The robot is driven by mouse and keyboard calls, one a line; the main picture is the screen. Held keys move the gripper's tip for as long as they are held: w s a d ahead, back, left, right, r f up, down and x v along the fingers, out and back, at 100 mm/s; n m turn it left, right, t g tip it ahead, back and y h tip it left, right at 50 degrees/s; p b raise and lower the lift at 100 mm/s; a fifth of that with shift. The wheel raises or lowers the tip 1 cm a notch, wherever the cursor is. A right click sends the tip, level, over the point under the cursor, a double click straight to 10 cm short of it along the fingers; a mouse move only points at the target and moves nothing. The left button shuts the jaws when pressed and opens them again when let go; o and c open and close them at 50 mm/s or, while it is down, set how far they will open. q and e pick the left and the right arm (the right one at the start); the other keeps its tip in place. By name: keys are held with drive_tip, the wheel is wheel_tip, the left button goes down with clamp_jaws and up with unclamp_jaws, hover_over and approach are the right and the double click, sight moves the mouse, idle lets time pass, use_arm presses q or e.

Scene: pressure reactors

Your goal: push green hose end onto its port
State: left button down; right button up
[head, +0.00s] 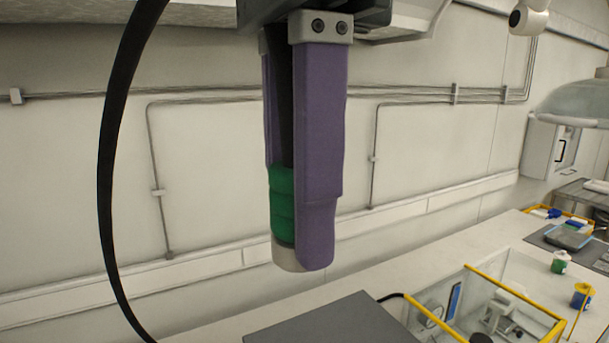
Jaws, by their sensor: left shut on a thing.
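My left gripper (303,250) fills the upper middle of the head view, pointing down, with purple finger pads. It is shut on the green hose end (283,205), which shows as a green ribbed sleeve between the fingers. A pale grey tip (287,256) sits below the green sleeve. Black hose shows above the sleeve, between the fingers. The gripper hangs in the air in front of the wall, above the bench. I cannot make out the green port. My right gripper is not in view.
A black hose (108,160) curves down on the left. A dark grey flat-topped block (330,322) is below the gripper. A yellow-edged clear enclosure (515,298) stands at lower right, with small containers (560,262) beyond it. The bench (490,243) has bare room behind the enclosure.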

use_arm(q)
drive_tip(key=a+m, duration=0.1)
drive_tip(key=m, duration=0.1)
drive_tip(key=a+m, duration=0.1)
drive_tip(key=m, duration=0.1)
drive_tip(key=shift+s+a+m, duration=0.3)
drive_tip(key=shift+s, duration=0.1)
drive_tip(key=s+a+f+n, duration=0.1)
drive_tip(key=s+a+n, duration=0.1)
drive_tip(key=a+n, duration=0.4)
drive_tip(key=s+a+f+n, duration=0.2)
drive_tip(key=a+n, duration=0.4)
drive_tip(key=n, duration=0.5)
drive_tip(key=shift+s+a+f, duration=0.25)
drive_tip(key=shift+s+f, duration=0.05)
drive_tip(key=shift+s, duration=0.2)
